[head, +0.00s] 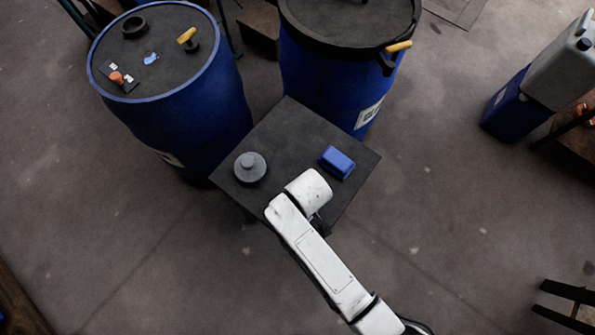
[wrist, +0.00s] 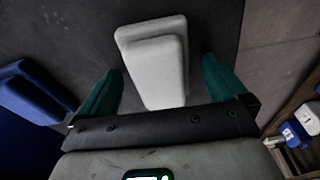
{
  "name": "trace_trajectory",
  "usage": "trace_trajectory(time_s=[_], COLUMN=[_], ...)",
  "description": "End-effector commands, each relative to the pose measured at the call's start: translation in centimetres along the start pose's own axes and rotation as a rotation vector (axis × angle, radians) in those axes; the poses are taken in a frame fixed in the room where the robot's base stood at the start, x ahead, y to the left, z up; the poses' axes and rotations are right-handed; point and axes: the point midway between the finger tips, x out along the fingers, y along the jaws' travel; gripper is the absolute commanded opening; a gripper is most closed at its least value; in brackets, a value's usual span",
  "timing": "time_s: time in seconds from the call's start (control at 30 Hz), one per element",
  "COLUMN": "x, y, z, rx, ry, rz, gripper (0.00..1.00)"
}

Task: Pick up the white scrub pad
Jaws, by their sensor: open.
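The white scrub pad (wrist: 155,65) lies on the dark grey table top in the wrist view, a two-layered block with a smaller raised part. My gripper (wrist: 160,72) is open, with one green finger on each side of the pad. Gaps show between the fingers and the pad's sides, and the pad's far end reaches beyond the fingertips. In the head view my white arm (head: 322,260) reaches over the front of the small table (head: 285,125) and hides the pad and the fingers.
A blue block (head: 337,162) lies on the table; a blue block also shows left of my gripper in the wrist view (wrist: 35,92). A grey round lidded object (head: 250,167) stands at the table's left. Blue drums (head: 200,110) (head: 310,80) stand behind and left.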

Motion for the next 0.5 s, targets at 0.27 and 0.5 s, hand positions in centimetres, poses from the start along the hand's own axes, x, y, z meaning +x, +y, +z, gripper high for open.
trace_trajectory(time_s=[0.27,0.5], x=[0.24,0.3], y=[-0.01,-0.01], z=[0.05,0.06], rx=[0.0,0.0], ry=[-0.001,0.0], rz=[0.0,0.0], gripper=[0.99,0.82])
